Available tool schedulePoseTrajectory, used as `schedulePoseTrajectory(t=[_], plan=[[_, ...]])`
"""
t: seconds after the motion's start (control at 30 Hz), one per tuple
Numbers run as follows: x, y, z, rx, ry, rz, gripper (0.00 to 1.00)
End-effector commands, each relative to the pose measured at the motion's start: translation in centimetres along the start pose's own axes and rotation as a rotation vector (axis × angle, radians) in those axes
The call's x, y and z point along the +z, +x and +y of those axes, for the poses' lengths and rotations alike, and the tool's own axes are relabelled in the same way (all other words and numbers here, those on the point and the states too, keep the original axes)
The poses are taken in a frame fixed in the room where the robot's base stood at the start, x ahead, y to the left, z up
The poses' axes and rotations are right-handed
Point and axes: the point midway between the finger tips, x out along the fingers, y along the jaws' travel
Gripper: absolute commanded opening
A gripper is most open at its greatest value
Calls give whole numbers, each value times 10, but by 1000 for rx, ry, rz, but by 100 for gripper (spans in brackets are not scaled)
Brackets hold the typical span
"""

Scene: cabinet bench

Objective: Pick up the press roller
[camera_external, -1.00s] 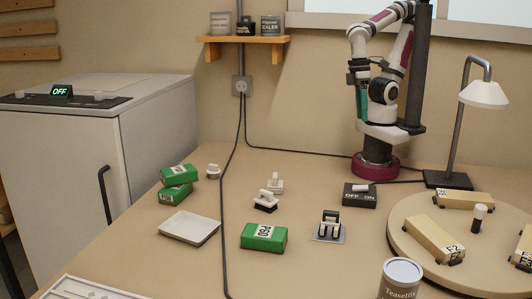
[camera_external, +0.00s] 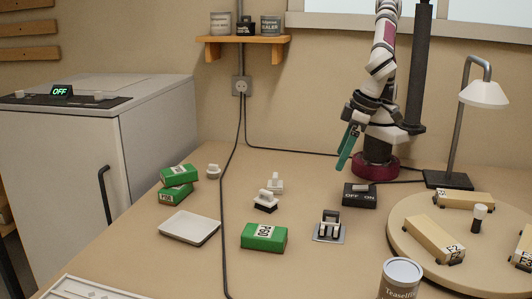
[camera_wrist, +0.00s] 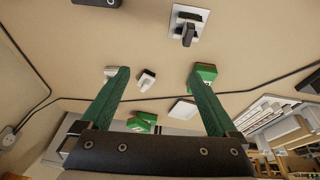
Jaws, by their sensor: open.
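A small black-and-white device on a grey plate (camera_external: 329,226) stands on the bench, front right of centre. It may be the press roller, but I cannot tell for sure. In the wrist view it shows near the top, right of centre, on its pale plate (camera_wrist: 188,19). My gripper (camera_external: 342,164) hangs above the bench behind it, teal fingers pointing down and left. In the wrist view my gripper (camera_wrist: 158,74) has its fingers wide apart with nothing between their pads. It touches nothing that I can see.
A black ON/OFF switch box (camera_external: 359,195) lies below and right of my gripper. Green boxes (camera_external: 264,237), small white-handled pieces (camera_external: 265,201) and a white tray (camera_external: 190,228) lie left. A turntable (camera_external: 402,245) with wooden blocks and a lamp (camera_external: 461,120) stand right. A cable (camera_external: 226,190) crosses the bench.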

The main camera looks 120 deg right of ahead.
Motion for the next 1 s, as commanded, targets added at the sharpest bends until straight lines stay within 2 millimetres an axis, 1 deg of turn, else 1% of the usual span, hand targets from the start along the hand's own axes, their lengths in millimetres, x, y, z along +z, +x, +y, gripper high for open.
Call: schedulePoseTrajectory(t=[0.03, 0.07, 0.1, 0.17, 0.27, 0.3, 0.4, 0.5, 0.67, 0.83, 0.9, 1.0], plan=[[17, 7, -24, -15, 7, 32, 95], [23, 9, -35, -27, 19, 49, 95], [30, 12, -45, -39, 32, 64, 95], [36, 18, -53, -48, 43, 76, 95], [35, 42, -55, -48, 50, 78, 95], [34, 54, -55, -46, 51, 78, 95], [31, 84, -56, -46, 51, 77, 95], [30, 105, -57, -48, 51, 77, 95], [28, 126, -56, -48, 52, 76, 95], [28, 160, -54, -48, 51, 75, 95], [28, 169, -55, -48, 52, 75, 95], [27, 172, -56, -51, 51, 75, 95]])
